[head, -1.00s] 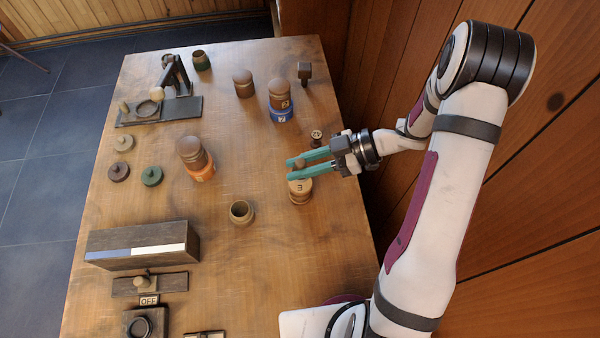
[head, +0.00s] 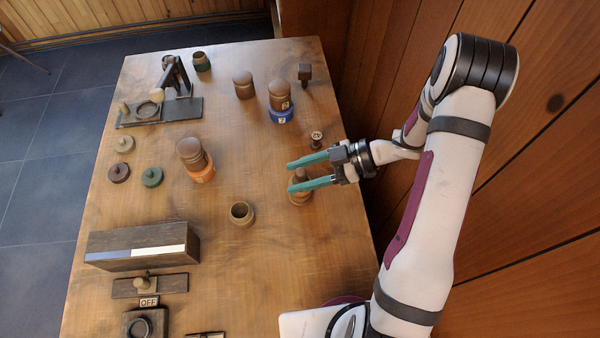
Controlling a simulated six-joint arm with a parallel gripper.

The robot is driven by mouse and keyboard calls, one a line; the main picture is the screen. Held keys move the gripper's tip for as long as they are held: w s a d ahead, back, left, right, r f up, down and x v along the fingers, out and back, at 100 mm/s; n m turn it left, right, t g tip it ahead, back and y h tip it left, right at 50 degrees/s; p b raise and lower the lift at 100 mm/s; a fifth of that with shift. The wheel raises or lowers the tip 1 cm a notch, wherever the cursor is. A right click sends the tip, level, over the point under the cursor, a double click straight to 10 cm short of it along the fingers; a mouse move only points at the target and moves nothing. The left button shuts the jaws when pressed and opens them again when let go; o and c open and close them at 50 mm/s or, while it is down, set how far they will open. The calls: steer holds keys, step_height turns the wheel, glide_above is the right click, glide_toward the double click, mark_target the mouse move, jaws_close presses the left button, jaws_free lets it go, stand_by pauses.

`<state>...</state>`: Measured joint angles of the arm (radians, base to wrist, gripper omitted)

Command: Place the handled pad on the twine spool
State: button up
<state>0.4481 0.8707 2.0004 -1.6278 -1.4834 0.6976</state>
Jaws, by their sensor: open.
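My gripper (head: 292,177) is open, its two teal fingers spread over the right part of the table. A small brown knob (head: 301,174), which looks like the handle of the handled pad, stands between the fingers, apparently not gripped. Below it is a round brown and tan body (head: 300,200), partly hidden by the lower finger. It may be the twine spool with the pad on it, but I cannot tell where one ends and the other begins.
A small labelled piece (head: 316,139) stands just above my gripper. An open tan cup (head: 242,213) is to the lower left. Brown domed pieces stand on an orange base (head: 202,176) and a blue base (head: 281,118).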

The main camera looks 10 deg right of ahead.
steer(key=d+r, duration=0.5)
steer(key=r, duration=0.4)
steer(key=w+d+r+m+t+h, duration=0.1)
steer(key=w+r+m+t+h, duration=0.25)
steer(key=w, duration=0.25)
steer(key=w+d+r+m+t+h, duration=0.1)
steer(key=w+r+m+t+h, duration=0.15)
steer(key=w+t, duration=0.3)
steer(key=s+d+r+m+h, duration=0.2)
steer(key=d+r+m+h, duration=0.2)
steer(key=d+m+h, duration=0.45)
steer(key=s+a+f+m+g+h, duration=0.1)
steer(key=s+f+m+g, duration=0.15)
steer(key=s, duration=0.55)
steer(key=s+a+f+m+g, duration=0.1)
steer(key=s+a+m+g, duration=0.2)
steer(key=s, duration=0.4)
steer(key=s+a+m+g+y, duration=0.1)
steer(key=s+a+g+y, duration=0.1)
steer(key=s+a, duration=0.3)
steer(key=s+a+f+m+g+y, duration=0.1)
steer(key=s+a+g+y, duration=0.1)
steer(key=s+a, duration=0.3)
steer(key=s, duration=0.4)
steer(key=shift+s+m, duration=0.35)
steer(key=shift+m, duration=0.05)
